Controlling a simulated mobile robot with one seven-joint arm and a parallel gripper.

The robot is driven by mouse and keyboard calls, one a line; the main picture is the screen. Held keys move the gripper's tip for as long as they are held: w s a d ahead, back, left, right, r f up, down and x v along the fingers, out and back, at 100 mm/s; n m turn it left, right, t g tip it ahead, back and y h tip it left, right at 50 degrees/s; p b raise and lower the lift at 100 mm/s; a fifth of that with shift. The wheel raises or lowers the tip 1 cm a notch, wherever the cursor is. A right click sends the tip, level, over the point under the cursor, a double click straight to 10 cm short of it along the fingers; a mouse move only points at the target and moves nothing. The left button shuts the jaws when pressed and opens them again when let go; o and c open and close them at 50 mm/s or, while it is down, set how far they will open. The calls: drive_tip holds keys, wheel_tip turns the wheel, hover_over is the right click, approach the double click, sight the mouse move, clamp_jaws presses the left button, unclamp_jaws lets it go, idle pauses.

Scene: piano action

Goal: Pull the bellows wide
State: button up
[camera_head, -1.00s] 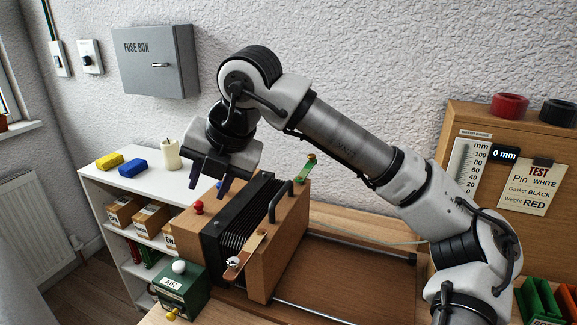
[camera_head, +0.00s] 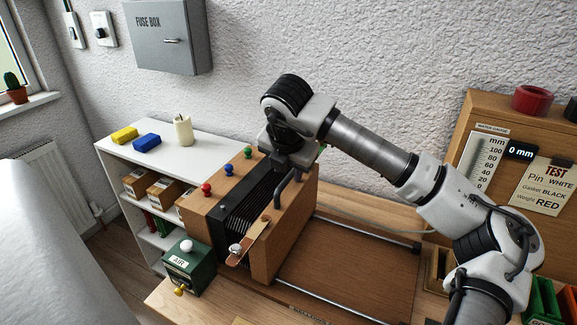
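The bellows stand on the wooden bench, with a fixed wooden block (camera_head: 212,218) at left, narrow black pleats (camera_head: 238,216) and a wooden end board (camera_head: 290,235) at right. The pleats look closed up. A black handle (camera_head: 279,194) stands on top of the end board. A tan strap (camera_head: 254,242) with a metal knob lies across the near side of the pleats. A bit of green shows at the far side, mostly hidden by my arm. My gripper (camera_head: 288,160) is over the far part of the bellows, close to the handle. Its fingertips are hidden, and contact with the handle cannot be told.
Metal rails (camera_head: 330,300) run right from the bellows over a clear bench bed. A green AIR box (camera_head: 188,268) stands at the near left. Red, blue and green knobs top the fixed block. The gauge (camera_head: 486,160) reads 0 mm. A white shelf (camera_head: 165,150) stands behind.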

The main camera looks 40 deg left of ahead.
drive_tip(key=shift+x, duration=1.1)
clamp_jaws()
